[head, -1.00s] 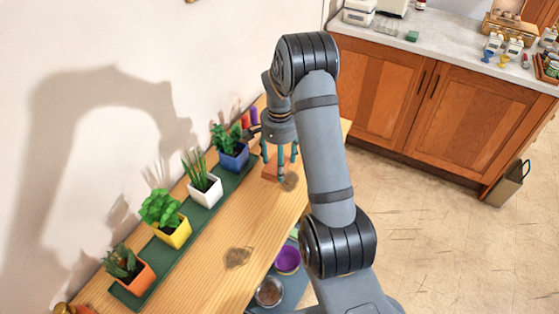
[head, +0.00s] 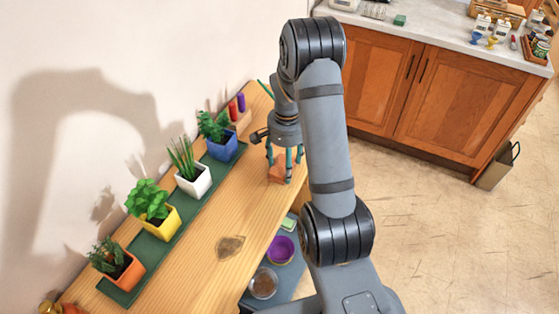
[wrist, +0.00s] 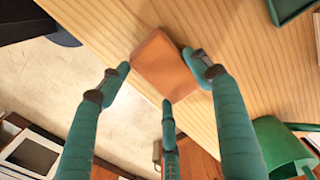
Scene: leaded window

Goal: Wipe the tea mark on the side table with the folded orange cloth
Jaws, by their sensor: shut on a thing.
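The folded orange cloth (head: 277,173) lies flat-looking at the right front edge of the wooden side table (head: 203,266). My gripper (head: 285,160) points down at it, with its teal fingers around the cloth. In the wrist view the cloth (wrist: 160,58) sits between the fingertips of my gripper (wrist: 160,75), which is shut on it. The table grain shows around it, and the table edge is close by. A dark brown patch (head: 230,247) shows on the table nearer the camera; I cannot tell whether it is a stain or a knot. No mark shows beside the cloth; what is under it is hidden.
Several potted plants stand in a row on a green strip (head: 160,243) along the wall. Red and purple cylinders (head: 237,107) stand beyond them. A purple bowl (head: 281,249) sits lower, beside the table.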

